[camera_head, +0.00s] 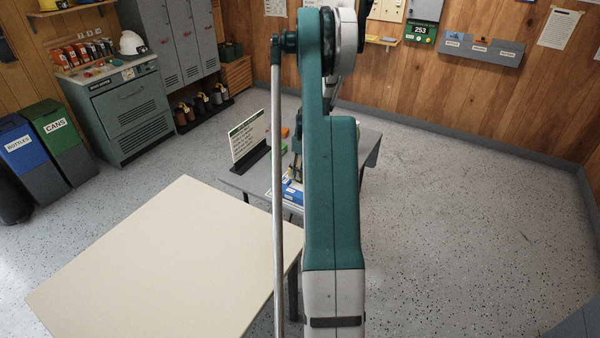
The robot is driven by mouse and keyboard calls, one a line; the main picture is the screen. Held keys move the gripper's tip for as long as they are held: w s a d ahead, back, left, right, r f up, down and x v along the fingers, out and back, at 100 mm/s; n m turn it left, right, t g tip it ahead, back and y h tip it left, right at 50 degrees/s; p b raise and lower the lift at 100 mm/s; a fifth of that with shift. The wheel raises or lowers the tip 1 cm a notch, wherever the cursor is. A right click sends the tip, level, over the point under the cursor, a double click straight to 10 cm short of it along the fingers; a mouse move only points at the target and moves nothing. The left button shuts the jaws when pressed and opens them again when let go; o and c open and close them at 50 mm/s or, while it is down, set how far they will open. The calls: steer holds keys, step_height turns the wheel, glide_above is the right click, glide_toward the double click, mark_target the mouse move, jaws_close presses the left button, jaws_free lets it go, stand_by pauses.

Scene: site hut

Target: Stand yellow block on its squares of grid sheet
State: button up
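A small grey table (236,180) stands in the middle of the room, half hidden behind my arm. On its near edge lies a blue item (292,193) with white sheet-like patches by it; I cannot tell if this is the grid sheet. I cannot make out the yellow block for sure. Part of what looks like my gripper (297,165) shows just left of my arm, above the blue item. The rest is hidden by the arm. Its fingers are too small and covered to tell whether they are open or hold anything.
A sign on a black stand (248,142) stands at the table's left end. An orange item (285,132) and a green item (284,148) lie near its middle. A large bare cream table (170,265) is at near left. The floor (470,210) at right is clear.

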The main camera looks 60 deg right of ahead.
step_height(320, 180, up, 10)
steer(key=s+p, duration=0.1)
steer(key=shift+s+r, duration=0.15)
steer(key=shift+r, duration=0.1)
stand_by(0.7)
